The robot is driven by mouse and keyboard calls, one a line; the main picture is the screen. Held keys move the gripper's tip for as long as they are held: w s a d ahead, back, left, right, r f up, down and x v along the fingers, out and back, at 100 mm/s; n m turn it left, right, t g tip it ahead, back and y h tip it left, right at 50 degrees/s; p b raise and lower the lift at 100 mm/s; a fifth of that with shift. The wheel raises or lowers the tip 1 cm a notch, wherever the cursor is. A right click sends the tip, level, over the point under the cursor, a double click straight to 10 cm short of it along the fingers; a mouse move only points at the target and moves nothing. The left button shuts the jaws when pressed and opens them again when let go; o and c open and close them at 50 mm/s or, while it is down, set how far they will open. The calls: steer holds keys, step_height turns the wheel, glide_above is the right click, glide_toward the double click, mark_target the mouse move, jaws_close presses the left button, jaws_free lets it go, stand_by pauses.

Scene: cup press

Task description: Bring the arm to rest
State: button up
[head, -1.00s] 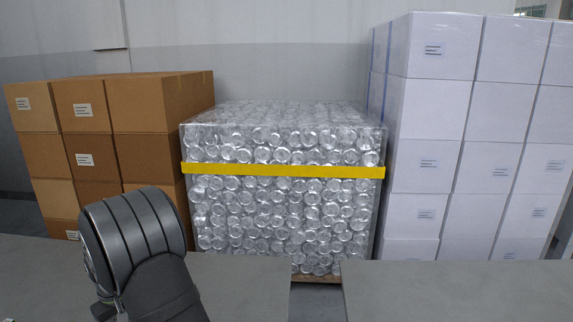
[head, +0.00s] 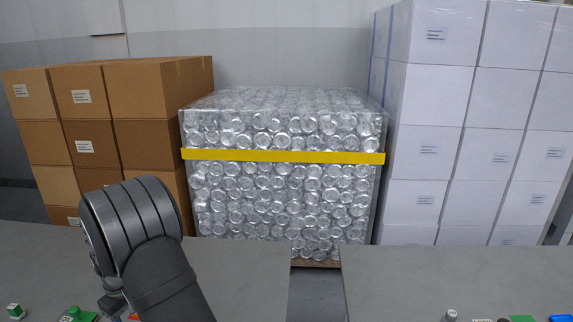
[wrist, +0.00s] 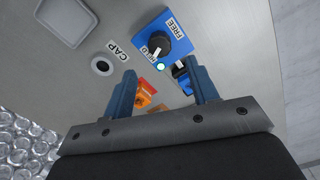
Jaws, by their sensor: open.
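My arm (head: 150,240) rises at the lower left of the head view, in front of the grey bench. Its gripper end is not visible there. In the wrist view my gripper (wrist: 165,90) is open, with its two blue fingers apart and nothing between them. Beyond the fingers is a grey panel surface (wrist: 85,80). A blue plate (wrist: 165,42) with a black knob, labelled HELD and FREE, sits on it. An orange part (wrist: 147,95) shows between the fingers, farther off and partly hidden. A round socket (wrist: 102,65) is beside a CAP label.
The grey bench (head: 240,275) has a gap at its middle. Small green, white and blue items (head: 520,318) line its front edge. Behind stand brown cartons (head: 150,90), a strapped stack of clear cups (head: 280,200) and white cartons (head: 430,90).

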step_height(320, 180, up, 11)
steer(key=m, duration=0.1)
step_height(320, 180, down, 9)
steer(key=shift+d+r, duration=0.15)
steer(key=shift+r, duration=0.05)
steer(key=shift+s, duration=0.1)
stand_by(0.5)
